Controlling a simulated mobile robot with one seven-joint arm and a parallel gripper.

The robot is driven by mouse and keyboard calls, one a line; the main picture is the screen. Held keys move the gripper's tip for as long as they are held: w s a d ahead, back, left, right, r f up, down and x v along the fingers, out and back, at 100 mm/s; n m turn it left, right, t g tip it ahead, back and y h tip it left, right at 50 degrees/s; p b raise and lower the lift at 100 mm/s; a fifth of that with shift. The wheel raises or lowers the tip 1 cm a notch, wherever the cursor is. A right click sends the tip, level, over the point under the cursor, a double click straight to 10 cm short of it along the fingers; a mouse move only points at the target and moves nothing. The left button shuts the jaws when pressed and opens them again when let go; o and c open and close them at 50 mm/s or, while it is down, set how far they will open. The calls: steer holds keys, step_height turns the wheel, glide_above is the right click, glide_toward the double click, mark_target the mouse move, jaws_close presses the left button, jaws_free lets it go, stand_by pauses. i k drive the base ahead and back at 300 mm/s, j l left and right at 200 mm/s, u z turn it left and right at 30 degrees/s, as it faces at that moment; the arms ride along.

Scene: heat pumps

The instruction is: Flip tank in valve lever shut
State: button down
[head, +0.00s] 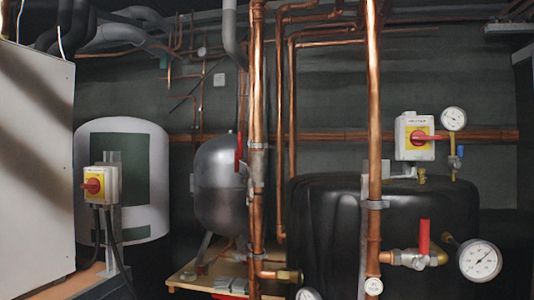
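A red valve lever (423,238) stands upright at the lower right, on a brass valve (412,259) in a short horizontal pipe run. It points across that run. The run joins a vertical copper pipe (374,120) in front of the black tank (325,220). A second red lever (239,150) hangs along another vertical copper pipe near the grey tank. A small blue lever (460,151) sits above the black tank at the right. I cannot tell from any readable label which is the tank in valve. My gripper is not in view.
A large gauge (480,261) sits close right of the lower red lever, and a round tag (373,286) is at its lower left. A red and yellow switch box (414,136) and another gauge (453,118) are above. A white panel (35,170) fills the left.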

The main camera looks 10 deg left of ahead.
mark_target(239, 135)
steer(key=u, duration=0.7)
steer(key=i+j+z, duration=0.4)
steer(key=i+j, duration=1.2)
steer(key=j, duration=0.15)
